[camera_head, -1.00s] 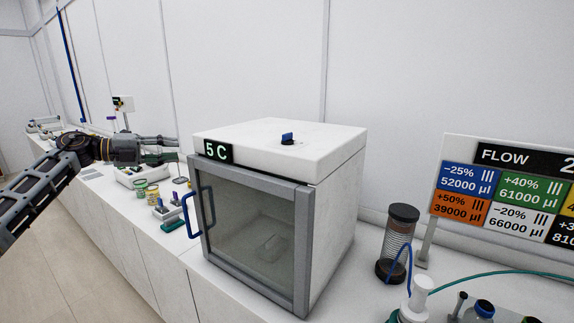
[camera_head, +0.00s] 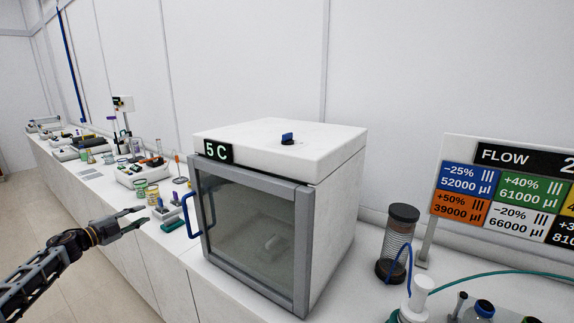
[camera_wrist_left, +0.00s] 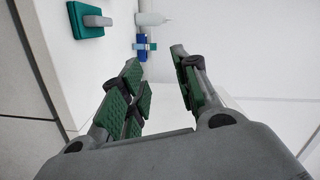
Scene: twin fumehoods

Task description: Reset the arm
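My left arm comes in from the left in the head view. Its gripper (camera_head: 142,219) is in front of the counter edge, left of the white 5 C box, and holds nothing that I can see. The left wrist view shows the same gripper (camera_wrist_left: 156,66) with its green-padded fingers apart and nothing between them. The white box (camera_head: 280,150) has a closed glass door (camera_head: 255,235) with a blue handle (camera_head: 191,216), clear of the gripper. My right gripper is not in view.
The white counter (camera_head: 165,245) runs back to the left, with jars (camera_head: 152,195) and several small lab items along it. A dark cylinder (camera_head: 398,240) and a FLOW sign (camera_head: 505,190) stand right of the box. The floor (camera_head: 75,210) left of the counter is clear.

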